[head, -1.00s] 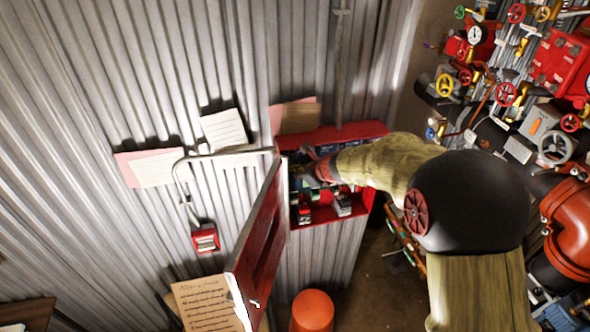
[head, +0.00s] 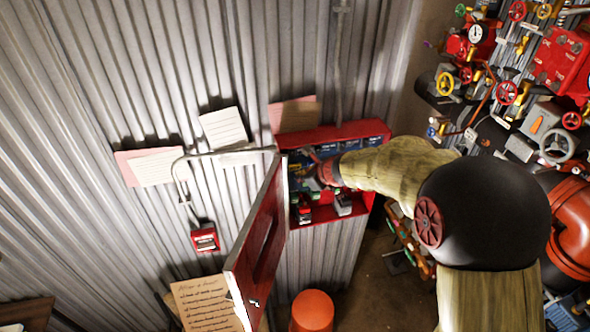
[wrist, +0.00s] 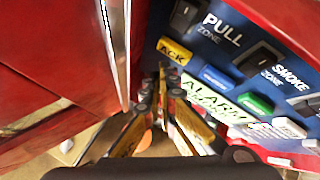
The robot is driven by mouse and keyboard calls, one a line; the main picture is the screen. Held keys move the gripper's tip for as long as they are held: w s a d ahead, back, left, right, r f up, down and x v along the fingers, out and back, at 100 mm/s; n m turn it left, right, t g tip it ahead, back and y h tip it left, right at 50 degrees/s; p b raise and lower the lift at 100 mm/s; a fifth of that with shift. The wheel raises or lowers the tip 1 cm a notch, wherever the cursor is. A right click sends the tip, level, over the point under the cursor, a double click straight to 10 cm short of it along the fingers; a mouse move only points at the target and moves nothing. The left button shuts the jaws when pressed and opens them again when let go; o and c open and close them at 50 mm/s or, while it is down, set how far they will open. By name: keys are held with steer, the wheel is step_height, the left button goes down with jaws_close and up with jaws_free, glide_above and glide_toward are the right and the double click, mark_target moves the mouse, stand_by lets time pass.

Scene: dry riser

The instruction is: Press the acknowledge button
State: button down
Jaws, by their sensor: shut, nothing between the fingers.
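A yellow piece marked ACK (wrist: 174,51) sits at the left edge of the blue panel (wrist: 229,58) in the wrist view. I cannot tell whether it is the button itself or its label. My gripper (wrist: 162,80) is shut and empty, with its fingertips just below the ACK piece in the picture. I cannot tell whether they touch the panel. In the head view my gripper (head: 318,174) reaches into the open red cabinet (head: 361,130) and hides part of the panel. The ACK piece cannot be made out there.
The cabinet's red door (head: 258,245) stands open on the left, close beside my gripper. Blue (wrist: 217,78) and green (wrist: 256,103) buttons lie right of the ACK piece. An orange-red round object (head: 312,311) stands below. Pipes and valves (head: 505,95) crowd the right.

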steer(key=s+b, duration=0.1)
steer(key=s, duration=0.1)
steer(key=s+d, duration=0.1)
steer(key=s, duration=0.2)
steer(key=shift+b, duration=0.35)
steer(key=shift+w, duration=0.1)
stand_by(0.7)
